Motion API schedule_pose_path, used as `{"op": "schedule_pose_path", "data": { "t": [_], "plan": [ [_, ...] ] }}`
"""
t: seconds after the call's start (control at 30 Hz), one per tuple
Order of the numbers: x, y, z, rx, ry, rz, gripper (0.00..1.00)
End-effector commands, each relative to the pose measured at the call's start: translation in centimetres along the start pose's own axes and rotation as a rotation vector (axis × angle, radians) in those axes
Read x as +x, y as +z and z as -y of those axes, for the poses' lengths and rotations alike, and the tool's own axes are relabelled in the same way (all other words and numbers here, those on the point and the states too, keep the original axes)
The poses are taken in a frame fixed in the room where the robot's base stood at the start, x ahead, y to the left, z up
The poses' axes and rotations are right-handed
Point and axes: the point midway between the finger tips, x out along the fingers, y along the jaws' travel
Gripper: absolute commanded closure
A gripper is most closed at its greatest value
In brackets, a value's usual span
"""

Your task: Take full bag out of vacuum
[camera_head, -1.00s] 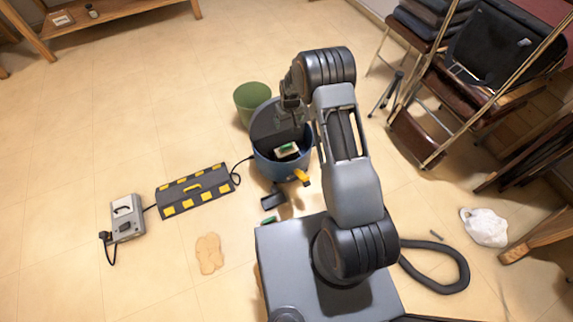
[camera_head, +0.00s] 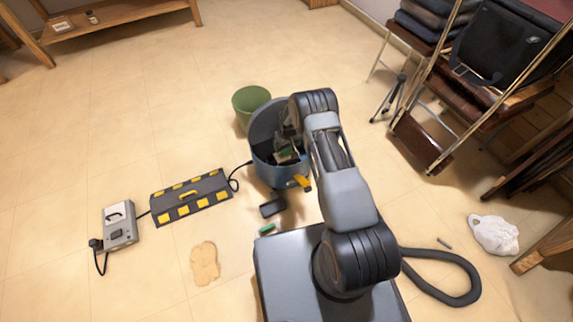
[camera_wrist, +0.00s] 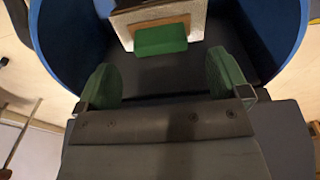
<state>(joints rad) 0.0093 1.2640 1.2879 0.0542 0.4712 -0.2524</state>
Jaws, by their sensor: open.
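The blue vacuum canister (camera_head: 276,172) stands open on the floor just beyond my base, with its dark lid (camera_head: 264,122) raised at the back. In the wrist view its blue wall (camera_wrist: 58,40) curves around the dark inside. The bag shows in the wrist view as a pale box-like piece with a brown panel and a green tab (camera_wrist: 162,40). My gripper (camera_wrist: 165,85) is open, its two green-padded fingers apart on either side below the tab, with nothing between them. In the head view my gripper (camera_head: 286,152) is down in the canister and partly hides the bag.
A green bucket (camera_head: 250,104) stands just behind the canister. Folding chairs (camera_head: 440,140) stand at the right. A white plastic bag (camera_head: 494,235) and black hose (camera_head: 465,285) lie on the floor.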

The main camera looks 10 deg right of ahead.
Motion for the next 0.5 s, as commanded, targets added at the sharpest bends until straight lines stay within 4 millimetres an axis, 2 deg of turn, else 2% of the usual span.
{"op": "schedule_pose_path", "data": {
  "t": [0.4, 0.5],
  "plan": [
    [4.8, 0.2, 0.1, 0.000, 0.000, 0.002, 0.06],
    [5.2, 0.1, 0.1, 0.000, 0.000, 0.001, 0.06]
  ]
}}
